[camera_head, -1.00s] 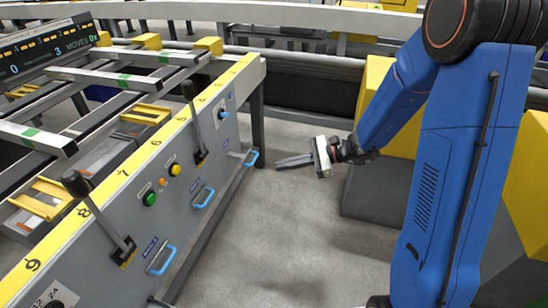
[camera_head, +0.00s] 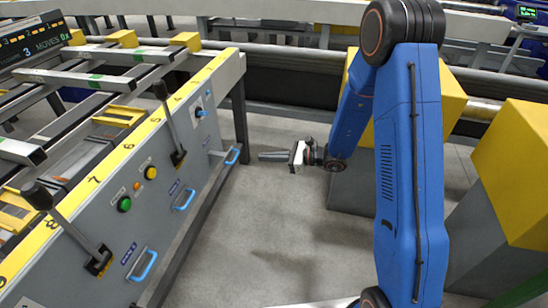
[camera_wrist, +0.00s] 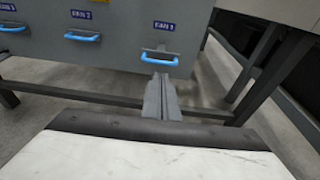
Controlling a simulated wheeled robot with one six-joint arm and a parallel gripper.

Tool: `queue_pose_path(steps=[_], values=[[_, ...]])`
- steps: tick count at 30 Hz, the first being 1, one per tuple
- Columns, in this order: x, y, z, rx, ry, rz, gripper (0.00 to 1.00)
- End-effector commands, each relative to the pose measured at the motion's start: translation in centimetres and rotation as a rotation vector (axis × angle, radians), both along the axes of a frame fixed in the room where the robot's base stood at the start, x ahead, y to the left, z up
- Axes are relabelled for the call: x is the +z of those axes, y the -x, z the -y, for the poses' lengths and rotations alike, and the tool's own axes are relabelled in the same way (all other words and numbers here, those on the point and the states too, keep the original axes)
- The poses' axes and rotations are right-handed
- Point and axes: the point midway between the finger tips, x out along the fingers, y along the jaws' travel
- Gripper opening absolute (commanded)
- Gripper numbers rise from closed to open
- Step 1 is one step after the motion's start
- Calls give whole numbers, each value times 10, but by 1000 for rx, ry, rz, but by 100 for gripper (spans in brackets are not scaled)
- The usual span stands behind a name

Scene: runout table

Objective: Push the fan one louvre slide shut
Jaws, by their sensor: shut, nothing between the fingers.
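Blue louvre handles stick out low on the grey panel of the table. The far-end handle (camera_head: 232,155) is the one closest to my gripper (camera_head: 260,157), which points at it from the right, with a small gap in the head view. In the wrist view this handle (camera_wrist: 160,59) stands out from the panel on a pale slide under a blue label; the label's number is too blurred to be sure of. My gripper (camera_wrist: 161,80) is shut and empty, its tips just below and in front of that handle; whether they touch it I cannot tell.
More blue handles (camera_head: 184,200) (camera_head: 143,265) line the panel nearer me. A green button (camera_head: 124,204), an orange button (camera_head: 150,173) and upright levers (camera_head: 165,95) are above. Yellow-topped blocks (camera_head: 512,170) stand at right. Grey floor is open between.

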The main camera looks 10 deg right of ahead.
Motion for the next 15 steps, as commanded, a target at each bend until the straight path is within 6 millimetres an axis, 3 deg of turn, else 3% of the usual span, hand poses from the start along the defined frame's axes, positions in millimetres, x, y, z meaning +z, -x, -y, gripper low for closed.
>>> queue_pose_path(steps=[9,15], values=[[-12,-16,-51,3,0,-1,0],[-16,-24,-73,2,0,1,0]])
